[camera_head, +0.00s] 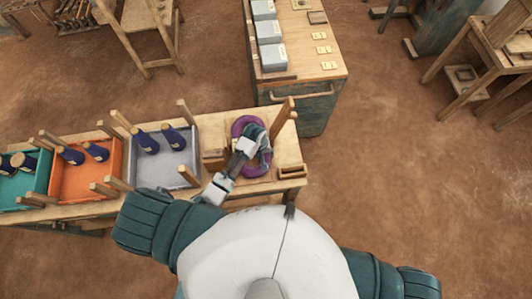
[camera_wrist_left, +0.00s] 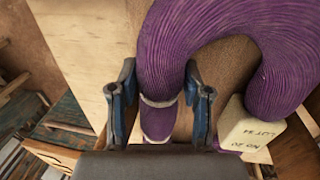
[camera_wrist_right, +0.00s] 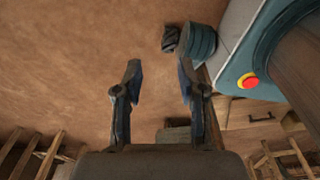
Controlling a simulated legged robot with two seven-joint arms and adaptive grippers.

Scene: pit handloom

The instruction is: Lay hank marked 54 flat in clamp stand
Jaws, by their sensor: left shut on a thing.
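The purple hank (camera_head: 248,124) is a thick loop at the right end of the wooden bench. My left gripper (camera_head: 264,150) is over its right side. In the left wrist view the gripper (camera_wrist_left: 160,78) is shut on one strand of the hank (camera_wrist_left: 222,22), near a pale tie band. A cream tag (camera_wrist_left: 246,132) beside the hank appears to read NO 20, LOT 54. A brown surface lies under the loop. A wooden upright (camera_head: 283,116) stands just right of the hank; I cannot tell which parts make up the clamp stand. My right gripper (camera_wrist_right: 160,78) is open and empty above the floor.
Grey (camera_head: 188,160), orange (camera_head: 62,190) and teal (camera_head: 30,200) trays with dark blue cones and wooden posts fill the bench's left. A small wooden box (camera_head: 291,171) sits at its right end. A cabinet (camera_head: 315,75) with grey boxes stands behind.

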